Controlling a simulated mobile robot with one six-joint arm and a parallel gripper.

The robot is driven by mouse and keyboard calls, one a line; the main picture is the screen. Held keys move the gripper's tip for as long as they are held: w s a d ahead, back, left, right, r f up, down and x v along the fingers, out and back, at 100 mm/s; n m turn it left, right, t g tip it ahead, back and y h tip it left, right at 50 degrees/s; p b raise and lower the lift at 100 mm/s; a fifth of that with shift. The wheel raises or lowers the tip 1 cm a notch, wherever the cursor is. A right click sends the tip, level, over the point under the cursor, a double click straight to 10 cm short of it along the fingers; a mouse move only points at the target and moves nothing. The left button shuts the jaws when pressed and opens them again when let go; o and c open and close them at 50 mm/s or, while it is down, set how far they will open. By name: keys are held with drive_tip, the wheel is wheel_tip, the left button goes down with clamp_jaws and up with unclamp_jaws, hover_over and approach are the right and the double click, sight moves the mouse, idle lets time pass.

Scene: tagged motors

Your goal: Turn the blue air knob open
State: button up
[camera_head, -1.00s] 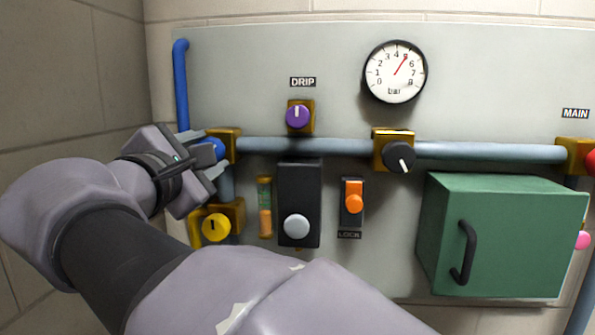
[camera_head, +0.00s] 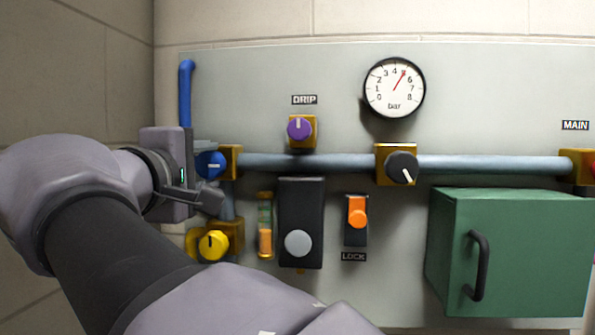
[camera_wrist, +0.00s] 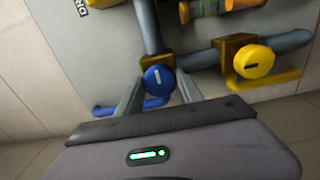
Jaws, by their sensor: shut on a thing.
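The blue air knob (camera_head: 212,164) sits on a brass valve body at the left end of the grey pipe. Its white mark lies about level in the head view. My gripper (camera_head: 207,172) reaches in from the left, with one finger above the knob and one below. In the wrist view the blue knob (camera_wrist: 158,80) sits between the two fingers of my gripper (camera_wrist: 160,84), which are shut on it. The near finger hides part of the knob's lower edge in the head view.
A yellow knob (camera_head: 213,245) is close below my gripper. A purple DRIP knob (camera_head: 299,129), black knob (camera_head: 402,168), pressure gauge (camera_head: 394,88), orange LOCK switch (camera_head: 357,212) and green box (camera_head: 508,255) stand to the right. A blue pipe (camera_head: 186,95) rises above the gripper.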

idle(0.5)
drive_tip(key=o, duration=1.4)
